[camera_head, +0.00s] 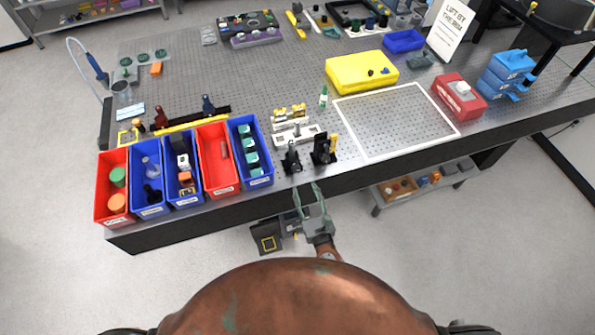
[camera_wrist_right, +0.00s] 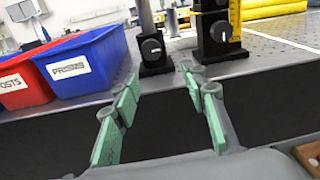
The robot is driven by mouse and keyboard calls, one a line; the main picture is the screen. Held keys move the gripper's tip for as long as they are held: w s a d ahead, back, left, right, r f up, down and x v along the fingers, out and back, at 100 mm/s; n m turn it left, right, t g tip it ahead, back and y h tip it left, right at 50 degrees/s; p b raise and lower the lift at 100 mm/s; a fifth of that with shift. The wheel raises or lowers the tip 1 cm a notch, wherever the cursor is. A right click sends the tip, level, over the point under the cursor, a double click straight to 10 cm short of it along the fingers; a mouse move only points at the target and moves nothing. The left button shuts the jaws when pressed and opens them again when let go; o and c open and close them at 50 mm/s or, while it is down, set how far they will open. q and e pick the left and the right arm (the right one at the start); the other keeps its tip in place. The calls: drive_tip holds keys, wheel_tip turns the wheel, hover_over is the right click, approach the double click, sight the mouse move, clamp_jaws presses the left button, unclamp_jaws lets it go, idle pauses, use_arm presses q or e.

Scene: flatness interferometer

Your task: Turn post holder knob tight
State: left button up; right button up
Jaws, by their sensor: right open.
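A black post holder (camera_head: 292,160) stands near the front edge of the optical table. In the right wrist view the same holder (camera_wrist_right: 153,62) shows a round dark knob (camera_wrist_right: 152,47) with a pale line on its front, and a grey post rises from it. A second black mount (camera_head: 323,152) with a yellow scale stands just to its right; its knob (camera_wrist_right: 221,31) faces me too. My right gripper (camera_head: 308,190) is open and empty, in front of the table edge. In the wrist view its green-padded fingers (camera_wrist_right: 160,78) are apart, short of the first holder. My left gripper is not in view.
Red and blue bins (camera_head: 217,165) stand left of the holders along the front edge. A white-framed breadboard area (camera_head: 400,115) lies to the right, with a yellow case (camera_head: 361,72) behind it. A low shelf cart (camera_head: 425,185) stands under the table.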

sight(297, 171)
drive_tip(key=shift+n, duration=0.5)
drive_tip(key=w+a, duration=0.1)
drive_tip(key=w, duration=0.1)
drive_tip(key=w+r, duration=0.1)
drive_tip(key=w, duration=0.1)
drive_tip(key=w+a, duration=0.1)
drive_tip(key=shift+w+a+r, duration=0.3)
drive_tip(key=shift+w, duration=0.1)
drive_tip(key=shift+w+a, duration=0.1)
drive_tip(key=shift+w, duration=0.25)
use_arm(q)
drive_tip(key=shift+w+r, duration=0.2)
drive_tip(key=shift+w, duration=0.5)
use_arm(e)
drive_tip(key=shift+w, duration=0.4)
clamp_jaws()
